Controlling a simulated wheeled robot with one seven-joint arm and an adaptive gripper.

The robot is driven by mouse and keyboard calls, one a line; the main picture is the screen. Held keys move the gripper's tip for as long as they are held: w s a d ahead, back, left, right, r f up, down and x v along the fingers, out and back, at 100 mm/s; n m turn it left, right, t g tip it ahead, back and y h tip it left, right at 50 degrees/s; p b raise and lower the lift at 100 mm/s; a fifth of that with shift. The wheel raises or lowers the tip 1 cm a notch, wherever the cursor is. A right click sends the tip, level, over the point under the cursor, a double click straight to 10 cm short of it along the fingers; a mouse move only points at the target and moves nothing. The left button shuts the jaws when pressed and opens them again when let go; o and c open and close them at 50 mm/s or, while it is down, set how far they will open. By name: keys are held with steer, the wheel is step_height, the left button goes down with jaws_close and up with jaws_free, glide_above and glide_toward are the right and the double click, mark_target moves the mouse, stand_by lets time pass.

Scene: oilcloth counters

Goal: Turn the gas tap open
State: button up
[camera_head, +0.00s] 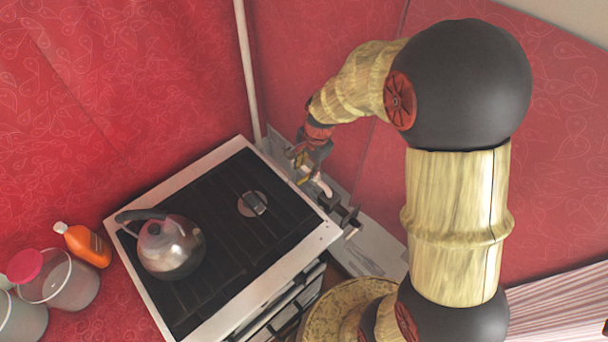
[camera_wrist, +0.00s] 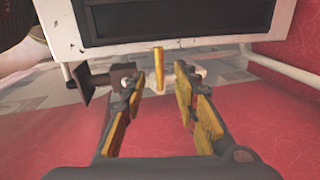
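The gas tap's yellow lever (camera_wrist: 159,66) stands upright in the wrist view, just ahead of my gripper (camera_wrist: 160,84). My gripper is open, with one yellow-padded finger on each side of the lever's line. The lever appears between the fingertips in the picture, and I see no contact. I cannot tell how deep it sits between them. In the head view my gripper (camera_head: 304,162) is at the back right edge of the stove (camera_head: 230,208), pointing down. There the tap is too small and covered to make out clearly.
A metal kettle (camera_head: 170,248) stands on the stove. An orange bottle (camera_head: 86,246) and clear jars (camera_head: 62,282) are at left. In the wrist view a dark bracket (camera_wrist: 88,82) is close left of the fingers, and a white pipe (camera_wrist: 285,70) runs at right.

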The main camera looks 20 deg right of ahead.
mark_target(303, 179)
steer(key=f, duration=0.2)
steer(key=f+b, duration=0.1)
steer(key=f, duration=0.1)
steer(key=w+f, duration=0.1)
steer(key=f, duration=0.1)
steer(key=shift+a+f, duration=0.15)
steer(key=shift+a, duration=0.05)
steer(key=shift+c, duration=1)
jaws_close()
